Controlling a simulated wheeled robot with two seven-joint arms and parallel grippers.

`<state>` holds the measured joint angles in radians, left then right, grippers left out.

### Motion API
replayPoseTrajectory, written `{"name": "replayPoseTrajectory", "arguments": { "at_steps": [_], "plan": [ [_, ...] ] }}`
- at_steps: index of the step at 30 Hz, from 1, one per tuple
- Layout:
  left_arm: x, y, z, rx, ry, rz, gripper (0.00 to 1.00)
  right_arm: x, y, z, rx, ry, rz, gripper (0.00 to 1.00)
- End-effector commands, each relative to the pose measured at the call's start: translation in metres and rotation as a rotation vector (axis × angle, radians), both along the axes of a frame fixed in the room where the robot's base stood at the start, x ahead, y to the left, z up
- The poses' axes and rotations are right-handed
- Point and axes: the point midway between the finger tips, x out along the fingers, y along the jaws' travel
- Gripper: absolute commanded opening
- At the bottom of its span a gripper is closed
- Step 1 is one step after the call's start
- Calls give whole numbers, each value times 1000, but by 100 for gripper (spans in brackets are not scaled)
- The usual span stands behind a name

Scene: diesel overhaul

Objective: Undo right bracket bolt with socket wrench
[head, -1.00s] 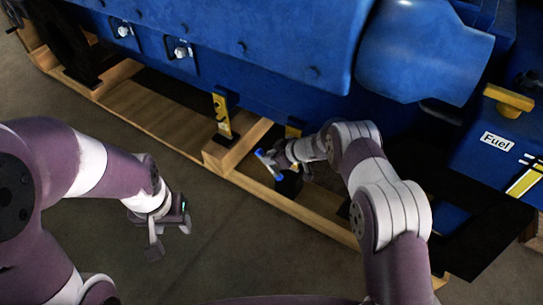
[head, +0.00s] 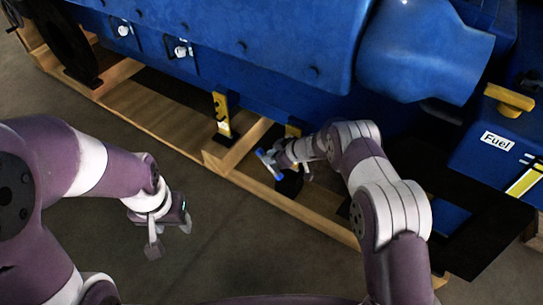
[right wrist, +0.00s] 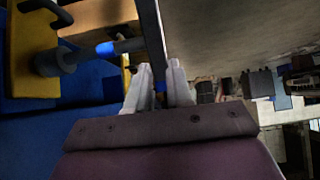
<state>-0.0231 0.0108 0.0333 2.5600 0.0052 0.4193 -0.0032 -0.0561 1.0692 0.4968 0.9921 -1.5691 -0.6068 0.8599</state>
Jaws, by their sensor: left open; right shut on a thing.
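My right gripper (head: 284,158) is shut on the socket wrench (head: 267,164), whose blue part shows beside the fingers. In the right wrist view the fingers (right wrist: 160,84) close around the dark bar of the wrench (right wrist: 151,30). A shaft with a blue band runs left from there to a grey cylinder at the yellow right bracket (right wrist: 32,70). I cannot tell whether the socket sits on the bolt, as the bolt head is hidden. In the head view the right bracket (head: 292,131) is mostly covered by my right arm. My left gripper (head: 168,222) is open and empty over the floor.
The blue engine (head: 270,60) rests on a wooden pallet frame (head: 140,105). Another yellow bracket (head: 221,114) stands left of the right one. A blue box marked Fuel (head: 485,165) stands at the right. The floor (head: 240,245) in front is clear.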

Motion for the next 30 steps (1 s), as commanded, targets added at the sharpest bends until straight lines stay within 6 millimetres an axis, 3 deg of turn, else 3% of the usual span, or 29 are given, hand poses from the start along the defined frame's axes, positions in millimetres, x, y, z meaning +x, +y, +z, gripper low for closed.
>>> {"name": "replayPoseTrajectory", "arguments": {
  "at_steps": [11,24,30],
  "plan": [
    [0,0,1,0,0,0,51,0,0,1,0,-1,-1,0],
    [0,0,15,0,0,0,51,-26,19,2,0,-1,1,0],
    [0,0,14,0,0,0,51,-28,21,1,0,-2,1,0]
  ]
}}
